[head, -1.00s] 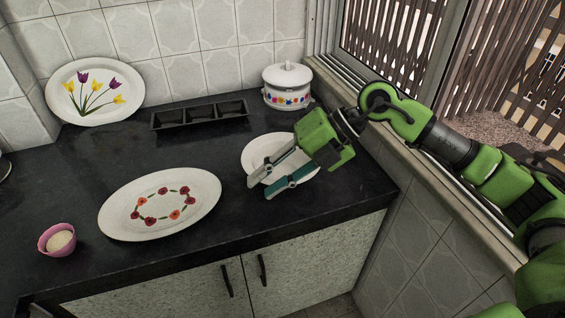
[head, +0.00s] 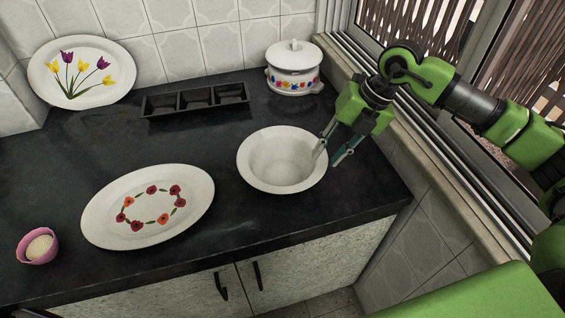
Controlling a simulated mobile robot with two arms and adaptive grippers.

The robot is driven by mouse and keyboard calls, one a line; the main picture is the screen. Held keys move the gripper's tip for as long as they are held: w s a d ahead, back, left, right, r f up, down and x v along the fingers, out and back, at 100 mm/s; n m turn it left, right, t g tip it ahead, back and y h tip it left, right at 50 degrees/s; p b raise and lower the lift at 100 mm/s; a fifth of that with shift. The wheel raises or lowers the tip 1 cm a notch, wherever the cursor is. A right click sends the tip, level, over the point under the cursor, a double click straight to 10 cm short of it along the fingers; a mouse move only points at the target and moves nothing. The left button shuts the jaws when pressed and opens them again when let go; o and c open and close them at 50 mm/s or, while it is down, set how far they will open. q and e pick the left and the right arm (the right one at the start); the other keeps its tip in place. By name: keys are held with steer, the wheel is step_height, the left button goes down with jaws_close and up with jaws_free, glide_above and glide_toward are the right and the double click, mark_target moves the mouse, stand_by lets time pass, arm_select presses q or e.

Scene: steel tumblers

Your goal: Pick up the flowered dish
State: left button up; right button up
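A white oval dish with a ring of red and orange flowers (head: 148,206) lies flat on the dark counter, left of centre. Another white oval dish, with purple and yellow tulips (head: 82,72), leans against the tiled wall at the back left. A white lidded pot with a flower band (head: 293,68) stands at the back right. My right gripper (head: 329,160) is open and empty, pointing down at the right rim of a plain white bowl (head: 282,160). One finger overlaps the rim in the picture; I cannot tell whether it touches. My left gripper is not in view.
A black three-part tray (head: 195,99) lies near the back wall. A pink cup with pale contents (head: 38,246) stands at the front left. The window frame and sill run along the right. Bare counter lies between the oval dish and tray.

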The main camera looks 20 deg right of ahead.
mark_target(316, 164)
steer(key=shift+x, duration=0.8)
steer(key=shift+w+f, duration=0.15)
steer(key=shift+f, duration=0.15)
steer(key=shift+p+x, duration=0.5)
steer(key=shift+x, duration=0.6)
steer(key=shift+w+a+f, duration=0.25)
steer(key=shift+a+f, duration=0.05)
steer(key=shift+f, duration=0.25)
steer(key=shift+w+a+f, duration=0.25)
steer(key=shift+f, duration=0.65)
steer(key=shift+a, duration=0.1)
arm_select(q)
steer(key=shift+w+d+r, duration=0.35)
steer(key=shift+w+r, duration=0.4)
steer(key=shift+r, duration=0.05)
arm_select(e)
jaws_close()
